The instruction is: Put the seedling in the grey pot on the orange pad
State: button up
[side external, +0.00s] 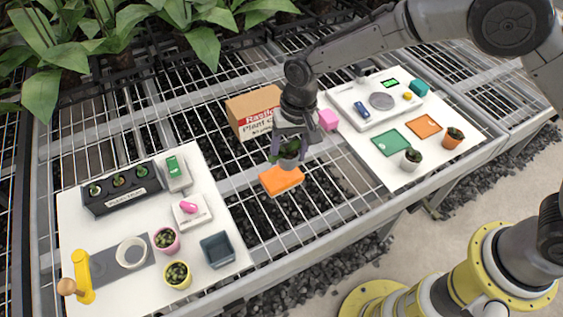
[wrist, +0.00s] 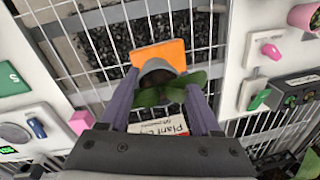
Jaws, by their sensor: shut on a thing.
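My gripper (side external: 289,151) is shut on a grey pot (side external: 289,162) with a green-leaved seedling (side external: 275,157). In the wrist view the grey pot (wrist: 157,68) sits between the fingers (wrist: 160,88), with the leaves (wrist: 178,80) beside it. The pot is held over the mesh bench, close to an orange block (side external: 282,181), which also shows beyond the pot in the wrist view (wrist: 160,49). Whether pot and block touch is unclear. A flat orange square pad (side external: 423,126) lies on the right white board, beside a green pad (side external: 391,143). The orange pad is bare.
The right board (side external: 464,122) holds a pale potted plant (side external: 411,159), an orange potted plant (side external: 453,138) and a scale (side external: 380,103). A pink block (side external: 328,119) and a cardboard box (side external: 253,112) stand near my gripper. The left board (side external: 205,160) carries pots and trays.

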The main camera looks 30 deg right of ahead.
aim_at(281, 164)
jog(key=shift+w+a+f, duration=0.25)
jog(key=shift+w+f, duration=0.15)
jog(key=shift+f, duration=0.2)
jog(key=shift+w+a+f, duration=0.2)
jog(key=shift+w+f, duration=0.2)
jog(key=shift+f, duration=1.6)
jog(key=shift+f, duration=0.1)
jog(key=o, duration=1.4)
jog(key=r, duration=0.4)
jog(key=d+r, duration=0.1)
jog(key=r, duration=0.7)
jog(key=shift+s+d+r, duration=0.1)
jog(key=shift+s+d, duration=0.05)
jog(key=shift+s, duration=0.05)
